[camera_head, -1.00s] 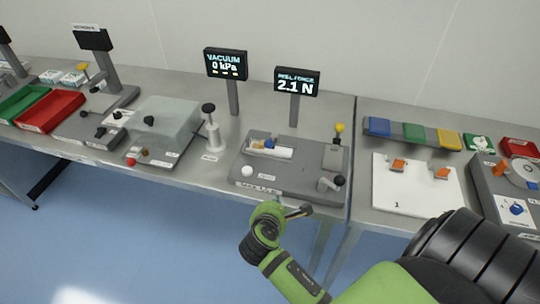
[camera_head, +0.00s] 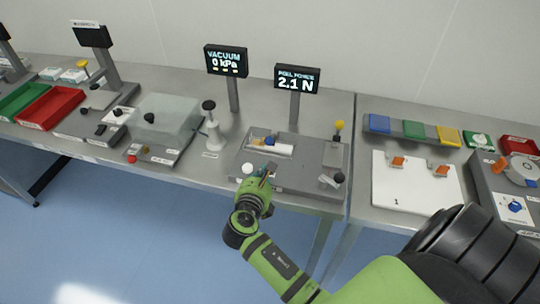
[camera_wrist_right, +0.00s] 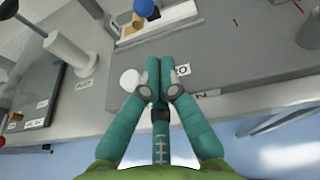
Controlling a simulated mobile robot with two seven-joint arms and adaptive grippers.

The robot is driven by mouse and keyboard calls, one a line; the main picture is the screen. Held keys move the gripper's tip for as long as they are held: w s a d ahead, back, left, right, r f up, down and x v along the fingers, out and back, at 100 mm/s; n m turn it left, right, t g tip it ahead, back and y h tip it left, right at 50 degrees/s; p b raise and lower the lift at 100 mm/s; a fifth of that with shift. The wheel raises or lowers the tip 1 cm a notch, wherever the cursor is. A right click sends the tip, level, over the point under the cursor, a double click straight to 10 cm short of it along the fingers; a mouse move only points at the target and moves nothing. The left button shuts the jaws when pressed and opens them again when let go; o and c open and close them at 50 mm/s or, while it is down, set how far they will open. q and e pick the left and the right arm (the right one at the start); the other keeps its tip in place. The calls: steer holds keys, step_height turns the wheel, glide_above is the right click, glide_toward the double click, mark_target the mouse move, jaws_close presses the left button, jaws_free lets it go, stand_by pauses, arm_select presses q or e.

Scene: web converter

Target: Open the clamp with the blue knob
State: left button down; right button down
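The blue knob (camera_head: 269,141) sits at the white clamp strip (camera_head: 277,151) on the grey peel-force fixture (camera_head: 312,183). It also shows at the top edge of the right wrist view (camera_wrist_right: 144,7), partly cut off, next to an orange-tan block (camera_wrist_right: 138,20). Whether the clamp is open is too small to tell. My right gripper (camera_head: 269,168) is over the fixture's front edge, short of the blue knob and beside a white round knob (camera_head: 247,169). In the wrist view its two teal fingers (camera_wrist_right: 160,62) are together with nothing visible between them. My left gripper is not in view.
A black-topped white post (camera_head: 211,125) stands left of the fixture. A black-knobbed lever (camera_head: 338,178) and a yellow-knobbed post (camera_head: 339,127) are on its right side. The 2.1 N display (camera_head: 297,79) stands behind. A white board (camera_head: 415,200) lies farther right.

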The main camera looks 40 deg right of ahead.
mark_target(270, 156)
steer(key=p+x, duration=0.1)
steer(key=x, duration=0.8)
steer(key=shift+w+d+f, duration=0.1)
steer(key=shift+d, duration=0.05)
